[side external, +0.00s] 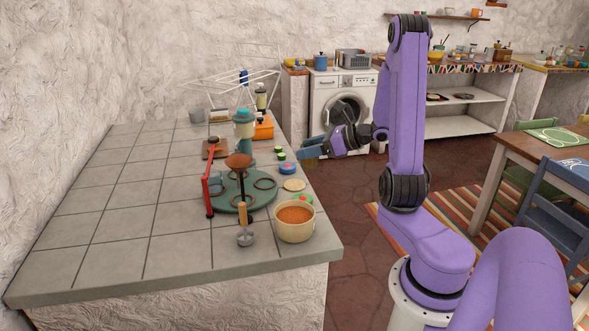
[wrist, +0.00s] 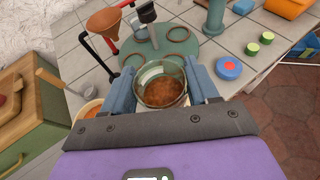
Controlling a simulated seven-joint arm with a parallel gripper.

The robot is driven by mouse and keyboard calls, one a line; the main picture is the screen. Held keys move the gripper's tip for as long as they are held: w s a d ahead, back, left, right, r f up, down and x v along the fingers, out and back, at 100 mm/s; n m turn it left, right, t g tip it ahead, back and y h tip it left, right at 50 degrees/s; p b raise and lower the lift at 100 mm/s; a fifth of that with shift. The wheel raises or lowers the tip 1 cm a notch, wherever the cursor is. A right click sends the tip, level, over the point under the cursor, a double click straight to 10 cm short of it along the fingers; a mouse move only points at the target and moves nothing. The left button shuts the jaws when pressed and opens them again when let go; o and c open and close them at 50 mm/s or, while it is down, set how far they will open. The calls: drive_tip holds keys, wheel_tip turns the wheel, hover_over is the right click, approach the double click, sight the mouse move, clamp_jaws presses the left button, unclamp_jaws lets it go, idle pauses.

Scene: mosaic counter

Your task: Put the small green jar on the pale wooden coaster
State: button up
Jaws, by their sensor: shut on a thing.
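My gripper (wrist: 160,85) is shut on a small greenish glass jar (wrist: 160,70), which shows upright between the fingers in the wrist view, with brown showing inside it. In the side view my gripper (side external: 312,147) is out past the counter's right edge, and I cannot make out the jar there.
A bowl of orange grains (side external: 294,222) and a ladle (side external: 244,236) stand in front. The blue and red item (side external: 287,168) is beyond the coaster. The counter's left side is clear.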

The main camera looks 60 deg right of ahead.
drive_tip(key=shift+w+d+f, duration=0.3)
drive_tip(key=shift+w+f, duration=0.05)
drive_tip(key=shift+w, duration=0.3)
drive_tip(key=w+d+f, duration=0.1)
drive_tip(key=w+f, duration=0.1)
drive_tip(key=w+d+f, duration=0.1)
drive_tip(key=w+f, duration=0.1)
drive_tip(key=w+d+f, duration=0.1)
drive_tip(key=w+f, duration=0.1)
drive_tip(key=shift+d+f, duration=0.15)
drive_tip(key=shift+f, duration=1.8)
drive_tip(key=shift+f, duration=0.15)
drive_tip(key=o, duration=1.1)
drive_tip(key=shift+o, duration=0.2)
